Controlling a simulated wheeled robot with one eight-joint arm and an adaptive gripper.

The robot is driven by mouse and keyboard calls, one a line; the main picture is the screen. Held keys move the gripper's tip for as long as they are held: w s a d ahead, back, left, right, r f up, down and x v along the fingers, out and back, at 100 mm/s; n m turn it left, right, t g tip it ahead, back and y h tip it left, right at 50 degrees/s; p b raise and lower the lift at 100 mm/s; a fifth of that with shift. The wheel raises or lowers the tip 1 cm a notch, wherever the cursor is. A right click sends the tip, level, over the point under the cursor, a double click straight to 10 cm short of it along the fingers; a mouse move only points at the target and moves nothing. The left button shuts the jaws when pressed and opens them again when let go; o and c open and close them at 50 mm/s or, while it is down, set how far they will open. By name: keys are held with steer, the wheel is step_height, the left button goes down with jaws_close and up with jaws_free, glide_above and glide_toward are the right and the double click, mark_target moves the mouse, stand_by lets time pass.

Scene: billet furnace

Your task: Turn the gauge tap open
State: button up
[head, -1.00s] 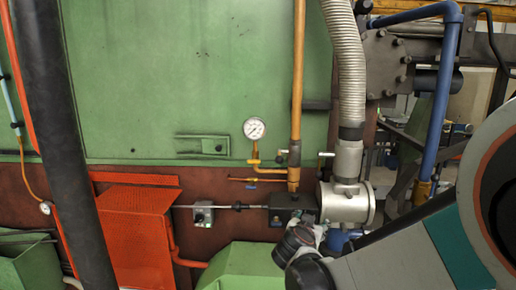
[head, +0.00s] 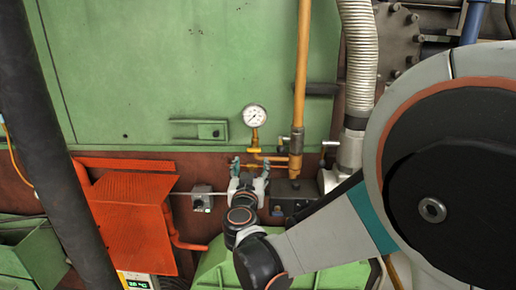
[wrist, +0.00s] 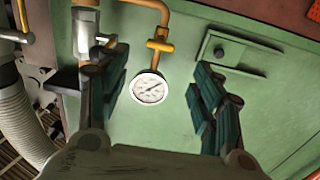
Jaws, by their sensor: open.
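The pressure gauge (head: 254,115) is a round white dial on the green furnace wall. In the wrist view, the gauge (wrist: 149,88) appears between my fingers. The gauge tap (wrist: 160,46) has a small yellow handle lying crosswise to the thin orange pipe beside the gauge. My gripper (head: 250,166) is just below the gauge in the head view, with its fingers apart. In the wrist view, my gripper (wrist: 160,65) is open and empty, its teal fingers either side of the gauge and tap. I cannot tell their depth from the handle.
A thick orange vertical pipe (head: 303,75) and a ribbed hose (head: 358,55) stand to the right. A latch plate (head: 198,130) is left of the gauge. A red-orange guard (head: 133,215) and a green housing (head: 210,270) lie lower down.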

mark_target(254, 151)
steer(key=w+p, duration=0.2)
steer(key=w, duration=1)
steer(key=shift+d, duration=0.15)
steer(key=shift+c, duration=0.6)
steer(key=c, duration=1)
